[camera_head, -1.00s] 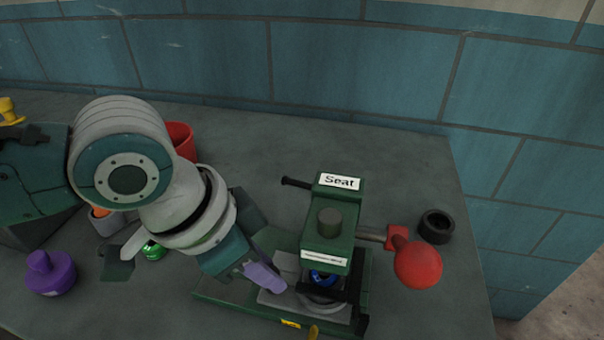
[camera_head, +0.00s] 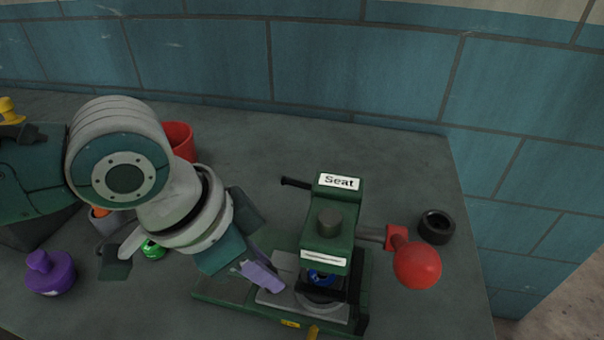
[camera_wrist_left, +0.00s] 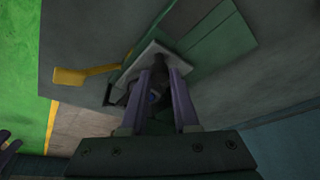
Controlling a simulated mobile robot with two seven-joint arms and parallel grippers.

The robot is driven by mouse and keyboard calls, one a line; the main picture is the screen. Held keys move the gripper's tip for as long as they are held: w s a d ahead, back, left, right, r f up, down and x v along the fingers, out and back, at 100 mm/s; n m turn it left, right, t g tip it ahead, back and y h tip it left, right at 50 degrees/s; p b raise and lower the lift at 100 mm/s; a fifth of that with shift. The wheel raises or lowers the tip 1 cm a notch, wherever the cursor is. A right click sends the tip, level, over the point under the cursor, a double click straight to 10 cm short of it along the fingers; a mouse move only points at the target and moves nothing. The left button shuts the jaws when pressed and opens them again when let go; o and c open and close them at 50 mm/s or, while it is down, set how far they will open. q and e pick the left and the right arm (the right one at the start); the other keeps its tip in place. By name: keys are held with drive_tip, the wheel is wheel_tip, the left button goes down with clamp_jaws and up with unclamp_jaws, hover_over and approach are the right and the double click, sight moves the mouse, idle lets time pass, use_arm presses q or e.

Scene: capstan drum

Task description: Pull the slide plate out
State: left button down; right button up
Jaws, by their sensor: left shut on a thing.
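The green press labelled "Seat" (camera_head: 332,225) stands on a dark green base at the bench's front right. Its grey slide plate (camera_head: 275,303) lies low on the base, under the press head, with a blue ring (camera_head: 321,276) above it. My left gripper (camera_head: 277,285), with purple fingers, reaches in from the left and is shut at the plate's left part. The left wrist view shows the two fingers (camera_wrist_left: 160,76) close around a dark part in front of the pale plate (camera_wrist_left: 149,54); the grip itself is partly hidden.
A red ball-ended lever (camera_head: 417,265) sticks out right of the press, near a black ring (camera_head: 436,227). A yellow handle (camera_head: 313,331) is at the front. A red cup (camera_head: 181,140), green piece (camera_head: 153,251) and purple knobbed piece (camera_head: 50,272) lie left.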

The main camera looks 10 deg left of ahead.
use_arm(q)
drive_tip(key=a, duration=0.9)
drive_tip(key=shift+w+p, duration=0.1)
drive_tip(key=shift+p, duration=0.25)
drive_tip(key=shift+a, duration=0.1)
drive_tip(key=c, duration=0.7)
unclamp_jaws()
drive_tip(key=shift+o, duration=0.2)
drive_tip(key=shift+r, duration=0.1)
drive_tip(key=shift+a+r, duration=0.1)
drive_tip(key=shift+r, duration=0.25)
drive_tip(key=p+v, duration=0.1)
drive_tip(key=v, duration=0.8)
